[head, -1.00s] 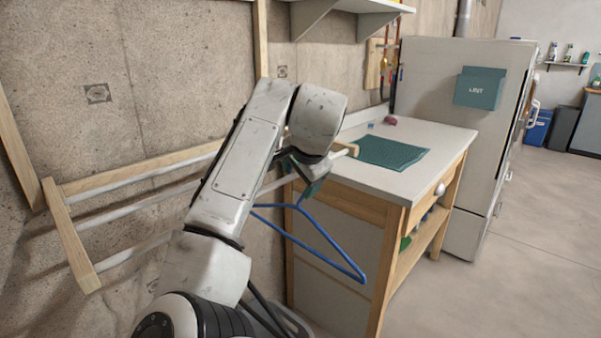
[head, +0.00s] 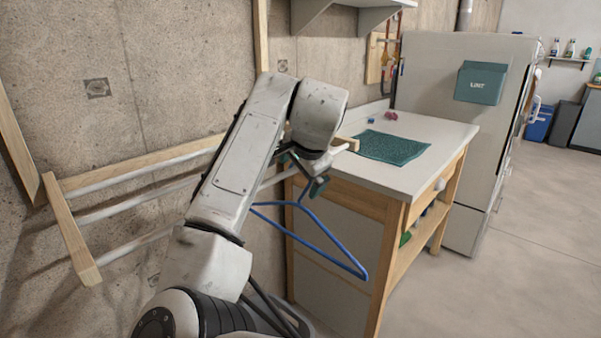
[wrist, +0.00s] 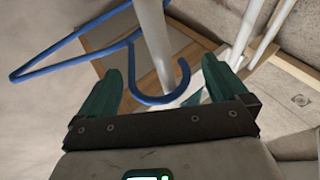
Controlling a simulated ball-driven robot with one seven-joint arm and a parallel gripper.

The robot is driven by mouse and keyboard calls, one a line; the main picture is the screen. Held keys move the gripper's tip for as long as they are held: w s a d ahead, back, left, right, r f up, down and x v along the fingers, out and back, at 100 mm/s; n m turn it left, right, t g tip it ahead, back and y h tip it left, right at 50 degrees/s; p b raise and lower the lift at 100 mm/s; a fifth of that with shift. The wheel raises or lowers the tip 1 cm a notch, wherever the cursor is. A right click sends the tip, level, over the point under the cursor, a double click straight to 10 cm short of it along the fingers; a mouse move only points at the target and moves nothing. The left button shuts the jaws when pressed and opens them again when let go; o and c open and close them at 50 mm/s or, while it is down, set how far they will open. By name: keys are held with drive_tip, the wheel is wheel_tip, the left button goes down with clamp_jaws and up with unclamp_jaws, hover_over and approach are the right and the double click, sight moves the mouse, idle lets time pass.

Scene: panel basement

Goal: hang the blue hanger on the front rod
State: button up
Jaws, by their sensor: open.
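The blue hanger (head: 325,242) hangs beside the workbench in the head view, its body tilted down to the right. In the wrist view its hook (wrist: 160,100) curves across the front rod (wrist: 155,40), between my fingers, and appears to be hooked over it. My gripper (wrist: 162,85) has its green fingers spread on either side of the hook, with gaps to both. In the head view my gripper (head: 308,178) is at the hanger's top; my arm hides much of the front rod (head: 140,243) and the hook.
The wooden drying rack (head: 72,230) with several pale rods is fixed to the concrete wall. A workbench (head: 440,140) with a green mat (head: 392,149) stands close to the right of the hanger. Open floor (head: 510,270) lies farther right.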

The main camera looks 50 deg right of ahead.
drive_tip(key=p+v, duration=0.1)
drive_tip(key=v, duration=0.9)
drive_tip(key=shift+s+r, duration=0.2)
drive_tip(key=shift+r, duration=0.05)
drive_tip(key=shift+a, duration=0.1)
